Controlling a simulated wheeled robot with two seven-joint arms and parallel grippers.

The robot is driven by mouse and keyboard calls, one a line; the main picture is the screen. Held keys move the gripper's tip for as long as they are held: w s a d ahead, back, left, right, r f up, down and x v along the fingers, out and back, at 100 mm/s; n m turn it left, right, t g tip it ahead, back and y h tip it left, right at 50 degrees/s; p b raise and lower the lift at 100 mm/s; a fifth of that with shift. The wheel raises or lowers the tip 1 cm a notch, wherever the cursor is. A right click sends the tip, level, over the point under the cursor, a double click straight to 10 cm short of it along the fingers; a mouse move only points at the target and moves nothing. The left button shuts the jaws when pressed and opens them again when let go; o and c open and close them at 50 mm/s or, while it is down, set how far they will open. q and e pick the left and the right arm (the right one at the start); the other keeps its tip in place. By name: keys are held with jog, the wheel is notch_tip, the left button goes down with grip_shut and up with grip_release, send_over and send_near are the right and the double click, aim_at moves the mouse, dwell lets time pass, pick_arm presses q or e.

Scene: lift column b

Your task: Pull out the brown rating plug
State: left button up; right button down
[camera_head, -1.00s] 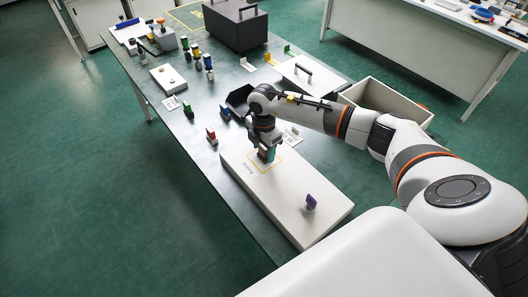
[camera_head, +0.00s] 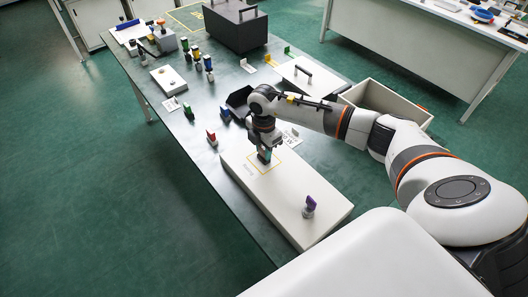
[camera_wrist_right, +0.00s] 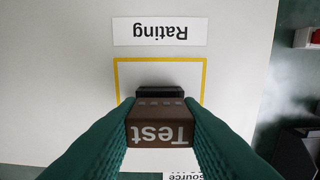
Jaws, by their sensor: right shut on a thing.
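The brown plug (camera_wrist_right: 160,125), marked "Test", is between the teal fingers of my right gripper (camera_wrist_right: 161,128) in the right wrist view. The fingers press on its two sides. Behind it a black socket-like part (camera_wrist_right: 160,91) shows inside a yellow outline (camera_wrist_right: 161,60), beside the "Rating" label (camera_wrist_right: 160,31). Whether plug and black part still touch, I cannot tell. In the head view my right gripper (camera_head: 264,156) points down over the yellow outline on the pale panel (camera_head: 275,195). The plug is mostly hidden there. My left gripper is not in view.
A purple plug (camera_head: 310,203) stands on the near end of the panel. A red plug (camera_head: 212,138) and a dark open bin (camera_head: 238,100) are close by. Several coloured plugs stand further back.

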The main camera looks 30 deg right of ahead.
jog(key=shift+r+p, duration=0.3)
jog(key=shift+r, duration=0.15)
jog(key=shift+r+p, duration=2.05)
jog(key=shift+r, duration=0.5)
